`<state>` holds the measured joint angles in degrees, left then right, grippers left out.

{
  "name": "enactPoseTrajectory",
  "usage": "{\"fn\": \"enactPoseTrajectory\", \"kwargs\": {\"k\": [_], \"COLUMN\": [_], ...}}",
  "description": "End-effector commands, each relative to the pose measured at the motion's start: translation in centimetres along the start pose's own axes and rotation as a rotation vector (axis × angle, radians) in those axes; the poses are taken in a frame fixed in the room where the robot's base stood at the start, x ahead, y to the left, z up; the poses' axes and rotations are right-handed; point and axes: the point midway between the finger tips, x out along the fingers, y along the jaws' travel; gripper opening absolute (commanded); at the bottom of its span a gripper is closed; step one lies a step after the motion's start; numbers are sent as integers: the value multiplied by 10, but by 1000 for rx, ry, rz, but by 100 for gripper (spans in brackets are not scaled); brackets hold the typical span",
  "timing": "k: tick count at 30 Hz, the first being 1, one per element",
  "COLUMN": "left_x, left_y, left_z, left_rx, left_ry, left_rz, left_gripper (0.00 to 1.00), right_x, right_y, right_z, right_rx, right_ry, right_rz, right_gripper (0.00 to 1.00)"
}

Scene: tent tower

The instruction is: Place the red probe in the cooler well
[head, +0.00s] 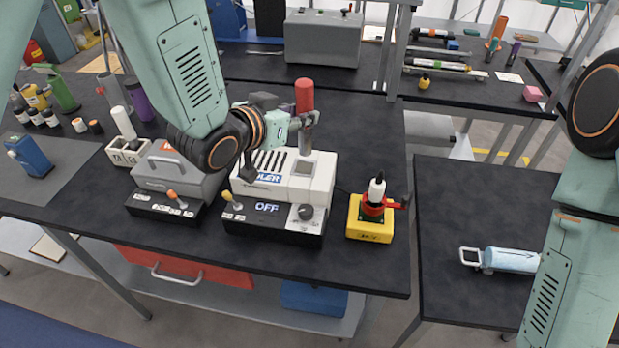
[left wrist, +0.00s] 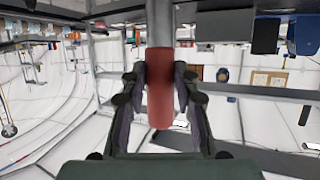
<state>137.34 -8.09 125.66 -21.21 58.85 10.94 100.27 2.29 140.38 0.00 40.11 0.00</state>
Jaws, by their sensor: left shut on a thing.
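The red probe (head: 304,95) is upright, with a red handle on top and a grey shaft below. My left gripper (head: 301,121) is shut on it from the left, above the cooler. In the left wrist view the red handle (left wrist: 160,100) sits between both fingers. The cooler (head: 322,182) is a white box with a slotted top, a black front and an "OFF" display. The shaft's lower end is over the right part of the cooler's top, by a grey square patch; I cannot tell whether it is in the well. My right gripper is out of view.
A yellow block (head: 369,230) holding a white-handled probe stands right of the cooler. A grey device (head: 178,170) stands close on its left, with a white rack (head: 127,153) beyond. A light blue cylinder (head: 511,260) lies on the right table. The bench behind the cooler is mostly clear.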

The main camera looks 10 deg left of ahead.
Motion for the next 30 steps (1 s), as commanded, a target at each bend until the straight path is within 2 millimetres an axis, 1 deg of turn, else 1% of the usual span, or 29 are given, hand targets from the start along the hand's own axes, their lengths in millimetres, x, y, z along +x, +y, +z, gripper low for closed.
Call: {"fn": "enactPoseTrajectory", "kwargs": {"k": [7,9,14,20,24,30], "left_x": [11,14,20,31,36,38], "left_y": [0,0,0,1,1,0], "left_z": [40,48,58,85,92,91], "left_rx": [-4,-3,-3,-3,-2,-1], "left_ry": [-5,-3,-1,-2,0,1], "left_rz": [0,0,-1,0,-1,-1], "left_gripper": [0,0,0,0,0,0], "right_x": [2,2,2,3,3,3], "right_y": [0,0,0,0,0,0], "right_z": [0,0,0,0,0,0], "right_rx": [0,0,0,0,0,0], "right_ry": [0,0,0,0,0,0], "right_rz": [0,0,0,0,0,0], "right_gripper": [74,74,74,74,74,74]}}
